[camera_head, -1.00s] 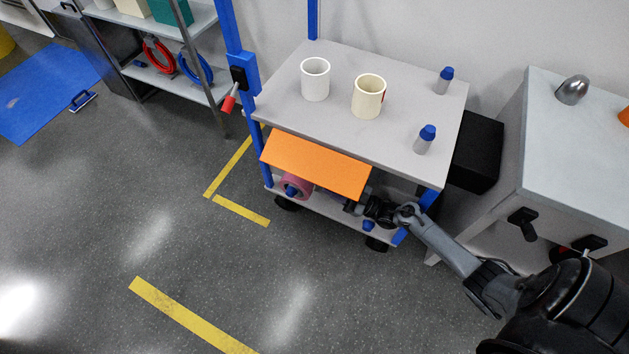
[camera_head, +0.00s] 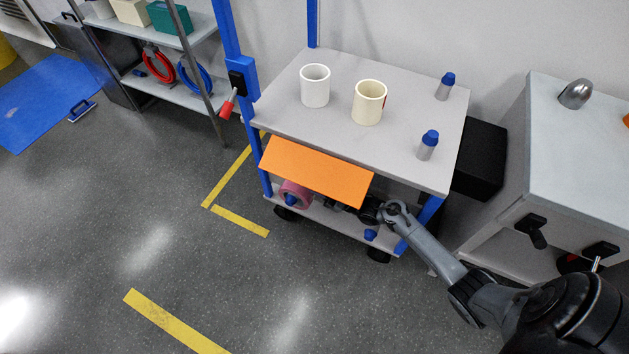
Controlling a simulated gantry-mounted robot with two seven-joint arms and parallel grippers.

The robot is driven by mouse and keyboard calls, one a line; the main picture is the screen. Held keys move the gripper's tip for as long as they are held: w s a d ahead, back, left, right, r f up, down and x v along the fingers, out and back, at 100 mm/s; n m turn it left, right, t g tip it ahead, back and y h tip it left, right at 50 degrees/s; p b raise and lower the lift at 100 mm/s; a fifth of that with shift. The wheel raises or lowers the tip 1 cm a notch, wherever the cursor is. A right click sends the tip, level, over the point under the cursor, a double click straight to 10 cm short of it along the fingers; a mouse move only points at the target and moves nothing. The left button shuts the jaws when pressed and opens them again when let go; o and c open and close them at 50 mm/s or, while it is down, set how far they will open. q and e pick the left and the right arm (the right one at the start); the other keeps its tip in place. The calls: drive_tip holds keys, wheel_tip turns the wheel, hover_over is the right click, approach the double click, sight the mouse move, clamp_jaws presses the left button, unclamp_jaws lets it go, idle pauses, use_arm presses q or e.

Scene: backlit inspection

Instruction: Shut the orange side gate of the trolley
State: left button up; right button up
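The orange side gate (camera_head: 316,172) is a flat panel along the near side of the trolley (camera_head: 290,112), just below its grey top. It slants outward from its upper edge, so it stands partly open. My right arm reaches in from the lower right. My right gripper (camera_head: 340,206) is low beside the gate's lower right part, largely hidden under and behind the panel. I cannot see whether its fingers are apart or whether they touch the gate. My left gripper is not in view.
A white mug (camera_head: 315,86), a cream mug (camera_head: 369,103) and two blue-capped bottles (camera_head: 445,86) stand on the trolley top. A pink roll (camera_head: 294,194) lies on the lower shelf. A grey cabinet (camera_head: 580,150) stands to the right. The floor in front is clear.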

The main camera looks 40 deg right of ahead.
drive_tip(key=shift+w, duration=0.1)
clamp_jaws()
idle(0.6)
drive_tip(key=shift+a, duration=0.1)
